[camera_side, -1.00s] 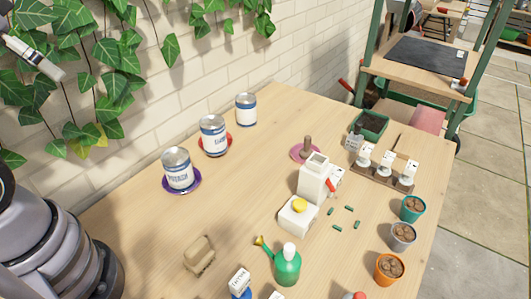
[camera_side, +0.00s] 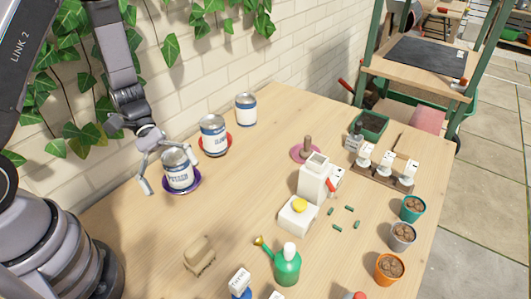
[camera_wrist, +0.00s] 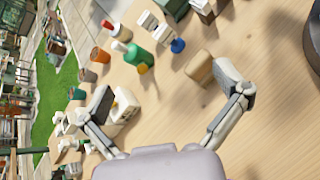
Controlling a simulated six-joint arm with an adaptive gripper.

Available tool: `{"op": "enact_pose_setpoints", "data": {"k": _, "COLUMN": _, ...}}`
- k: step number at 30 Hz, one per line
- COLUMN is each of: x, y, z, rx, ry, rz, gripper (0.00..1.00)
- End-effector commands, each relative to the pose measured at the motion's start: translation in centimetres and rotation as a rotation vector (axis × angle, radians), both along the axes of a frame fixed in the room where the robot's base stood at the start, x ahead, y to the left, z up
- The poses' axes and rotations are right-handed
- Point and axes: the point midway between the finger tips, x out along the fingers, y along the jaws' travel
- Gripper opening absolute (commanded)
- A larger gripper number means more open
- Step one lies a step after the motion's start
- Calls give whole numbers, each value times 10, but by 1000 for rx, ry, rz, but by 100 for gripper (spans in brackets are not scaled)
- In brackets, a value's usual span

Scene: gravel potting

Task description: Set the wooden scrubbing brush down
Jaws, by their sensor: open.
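The wooden scrubbing brush (camera_side: 199,255) is a tan block with its bristles facing the table. It rests on the bare tabletop near the front left, free of my gripper. My gripper (camera_side: 170,176) is open and empty in the side view, its fingers spread across the picture of the can on the purple saucer. In the wrist view my gripper (camera_wrist: 165,90) also shows open, with the brush (camera_wrist: 199,68) lying beyond it, close to the right finger in the picture.
A labelled can (camera_side: 178,172) stands on a purple saucer (camera_side: 191,186); two more stand behind it. White containers, green bits and several pots (camera_side: 390,269) fill the right side. The table's middle left is clear.

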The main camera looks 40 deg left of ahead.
Motion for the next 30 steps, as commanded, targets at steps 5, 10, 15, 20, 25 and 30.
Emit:
{"op": "enact_pose_setpoints", "data": {"k": 5, "x": -5, "y": -8, "z": -73, "rx": -78, "ry": 228, "rz": 234, "gripper": 98}}
{"op": "enact_pose_setpoints", "data": {"k": 10, "x": -21, "y": -13, "z": -125, "rx": -90, "ry": 371, "rz": 400, "gripper": 98}}
{"op": "enact_pose_setpoints", "data": {"k": 15, "x": -31, "y": -15, "z": -149, "rx": -82, "ry": 433, "rz": 473, "gripper": 98}}
{"op": "enact_pose_setpoints", "data": {"k": 20, "x": -32, "y": -27, "z": -157, "rx": -82, "ry": 439, "rz": 477, "gripper": 98}}
{"op": "enact_pose_setpoints", "data": {"k": 25, "x": -33, "y": -44, "z": -164, "rx": -80, "ry": 439, "rz": 475, "gripper": 98}}
{"op": "enact_pose_setpoints", "data": {"k": 30, "x": -33, "y": -69, "z": -174, "rx": -80, "ry": 438, "rz": 472, "gripper": 98}}
